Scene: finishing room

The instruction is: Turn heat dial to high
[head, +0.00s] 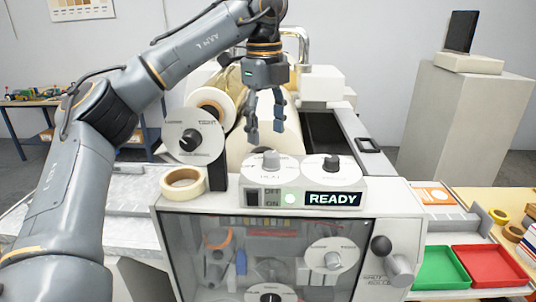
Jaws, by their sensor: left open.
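The heat dial (267,174) is a white disc with a grey knob (270,159), on top of the white machine's front panel. Its faint lettering seems to read HEAT; the exact pointer setting is too small to read. My left gripper (266,132) hangs above and slightly behind the knob, fingers pointing down, open and empty, apart from the dial. A second white dial (331,174) with a black knob sits just right of it. My right gripper is not in view.
Below the dials are an OFF/ON switch (252,198), a lit green lamp and a READY display (332,199). A tape roll (183,183) and upright reel dial (191,137) stand left. Green (440,268) and red (490,265) trays lie right. A film roll lies behind the gripper.

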